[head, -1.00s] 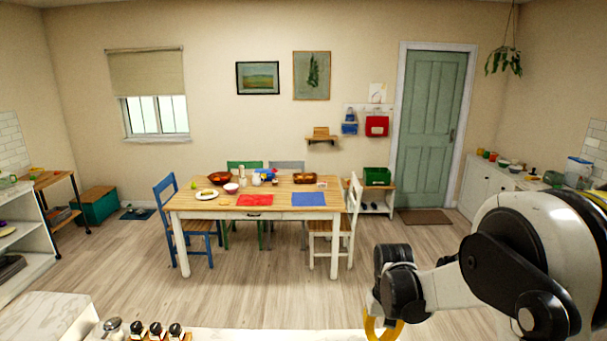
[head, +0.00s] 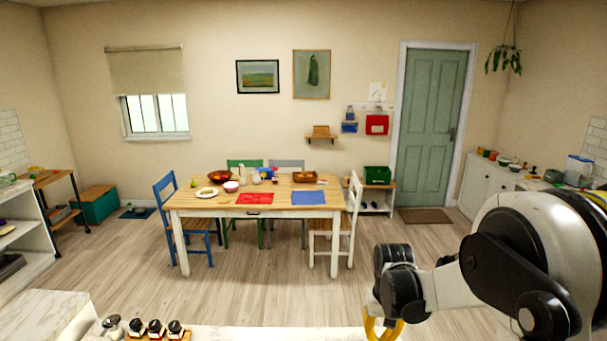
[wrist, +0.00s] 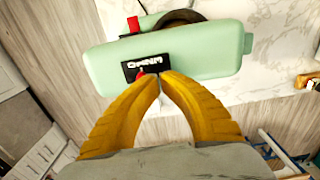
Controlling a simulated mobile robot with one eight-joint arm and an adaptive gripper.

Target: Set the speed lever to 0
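In the wrist view, a mint-green appliance (wrist: 205,52) lies across the upper middle. It has a black panel (wrist: 148,66) with white markings too small to read surely. A small red lever (wrist: 139,74) shows at the panel's lower edge. My gripper (wrist: 157,77) has its yellow fingertips together over the panel's lower edge, just right of the red lever. Nothing shows between the tips. I cannot tell whether the left finger touches the lever, and that finger partly hides it. In the head view, my gripper (head: 383,328) is low at the right, partly cut off; the appliance is out of view.
The appliance is above a white marble-patterned counter (wrist: 268,68). A second red part (wrist: 133,24) shows at the appliance's upper edge. A wooden-handled item (wrist: 306,80) lies at the right. In the head view, several jars (head: 155,329) stand at the near counter's left.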

